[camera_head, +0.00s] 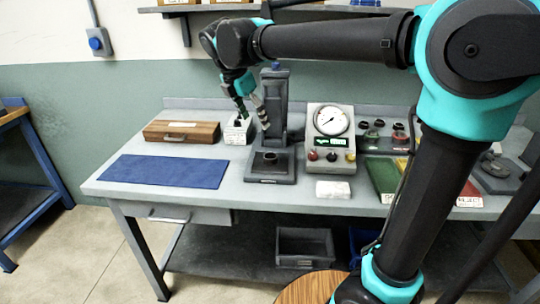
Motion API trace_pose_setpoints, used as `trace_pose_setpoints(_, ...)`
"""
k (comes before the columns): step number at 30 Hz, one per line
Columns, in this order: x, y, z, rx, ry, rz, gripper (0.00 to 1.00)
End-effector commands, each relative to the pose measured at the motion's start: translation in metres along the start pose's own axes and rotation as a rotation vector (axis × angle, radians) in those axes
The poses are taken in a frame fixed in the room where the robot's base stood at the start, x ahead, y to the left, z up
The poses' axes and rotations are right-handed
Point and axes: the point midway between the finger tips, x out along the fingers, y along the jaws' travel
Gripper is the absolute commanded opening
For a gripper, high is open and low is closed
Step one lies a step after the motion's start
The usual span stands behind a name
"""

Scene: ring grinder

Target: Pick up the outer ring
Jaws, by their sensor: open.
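My gripper (253,117) hangs from the arm with its fingers pointing down and spread apart. I see nothing between the fingers. I cannot tell for sure which thing is the outer ring. A small dark round piece (270,157) sits on the stand's base, below the gripper. Several small dark round parts (379,124) lie to the right of the dial gauge.
The grey workbench (115,186) carries a blue mat (165,171), a wooden case (181,132), a dial gauge unit (331,135), a white cloth or block (333,190) and a green tray (383,176). The mat is bare. My arm hides part of the right side.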

Motion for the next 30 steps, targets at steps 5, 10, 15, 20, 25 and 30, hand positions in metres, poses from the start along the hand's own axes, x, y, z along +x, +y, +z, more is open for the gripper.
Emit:
trace_pose_setpoints(5, 0.018, 0.001, -0.001, -0.018, -0.003, -0.002, 0.69)
trace_pose_setpoints(10, 0.052, 0.001, -0.001, -0.016, -0.003, -0.002, 0.69)
trace_pose_setpoints(15, 0.086, 0.001, 0.0, -0.015, -0.002, -0.002, 0.69)
trace_pose_setpoints(20, 0.109, 0.001, 0.0, -0.014, -0.002, -0.001, 0.69)
trace_pose_setpoints(25, 0.12, 0.001, 0.0, -0.015, -0.002, -0.001, 0.69)
trace_pose_setpoints(30, 0.137, -0.001, -0.002, -0.015, -0.002, -0.001, 0.69)
